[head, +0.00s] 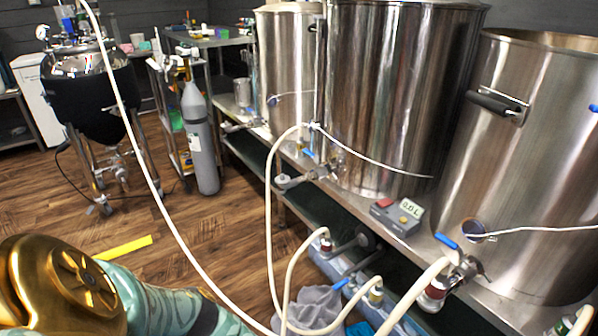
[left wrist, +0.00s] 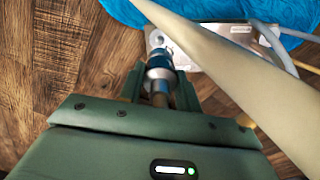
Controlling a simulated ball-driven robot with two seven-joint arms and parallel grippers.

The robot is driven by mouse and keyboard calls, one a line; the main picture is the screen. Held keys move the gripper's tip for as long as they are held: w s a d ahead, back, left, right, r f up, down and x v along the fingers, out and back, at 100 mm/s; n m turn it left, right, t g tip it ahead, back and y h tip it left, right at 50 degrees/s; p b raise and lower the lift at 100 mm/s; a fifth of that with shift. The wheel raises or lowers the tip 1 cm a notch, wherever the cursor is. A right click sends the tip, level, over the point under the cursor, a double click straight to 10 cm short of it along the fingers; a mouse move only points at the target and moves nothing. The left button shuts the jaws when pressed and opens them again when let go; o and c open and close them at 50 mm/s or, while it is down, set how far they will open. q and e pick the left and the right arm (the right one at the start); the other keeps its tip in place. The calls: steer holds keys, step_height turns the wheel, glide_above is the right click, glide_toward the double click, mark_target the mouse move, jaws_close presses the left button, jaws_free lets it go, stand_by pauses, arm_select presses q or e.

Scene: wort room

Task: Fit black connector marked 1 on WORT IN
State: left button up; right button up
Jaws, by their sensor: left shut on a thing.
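My left gripper (left wrist: 160,88) is in the left wrist view, its green fingers shut on a silver fitting (left wrist: 161,66) with a bluish band. A tan stub shows between the fingers. I cannot make out a mark 1 or a black body on the fitting. Its far end points towards a pale grey plate (left wrist: 196,56) beside blue cloth; I cannot tell whether they touch. In the head view my left arm enters at bottom left, with its gripper out of sight. No WORT IN label is readable. My right gripper is not in view.
A thick cream hose (left wrist: 215,58) crosses close beside my left gripper. Cream hoses (head: 268,190) loop around the low stand in the head view. Large steel kettles (head: 385,95) with valves stand on the bench. A grey gas cylinder (head: 200,140) and yellow floor strip (head: 124,247) are at left.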

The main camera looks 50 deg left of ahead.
arm_select(q)
steer(key=shift+r+p, duration=1.35)
steer(key=shift+r, duration=0.75)
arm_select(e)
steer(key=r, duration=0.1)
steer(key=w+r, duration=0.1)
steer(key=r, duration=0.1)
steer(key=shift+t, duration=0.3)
arm_select(q)
steer(key=shift+s+f, duration=0.1)
steer(key=shift+f, duration=0.1)
steer(key=s+d+f+m+b, duration=0.1)
steer(key=s+f+m+b, duration=0.1)
steer(key=f+m+b, duration=0.1)
steer(key=s+d+f+m+b, duration=0.1)
steer(key=s+f+m+b, duration=0.1)
steer(key=f+m+b, duration=0.1)
steer(key=s+d+f+m+b, duration=0.2)
steer(key=f+m+b, duration=0.1)
steer(key=shift+s+d+f+b, duration=0.1)
steer(key=shift+s+f+b, duration=0.05)
steer(key=shift+f+b, duration=0.2)
steer(key=shift+f, duration=0.9)
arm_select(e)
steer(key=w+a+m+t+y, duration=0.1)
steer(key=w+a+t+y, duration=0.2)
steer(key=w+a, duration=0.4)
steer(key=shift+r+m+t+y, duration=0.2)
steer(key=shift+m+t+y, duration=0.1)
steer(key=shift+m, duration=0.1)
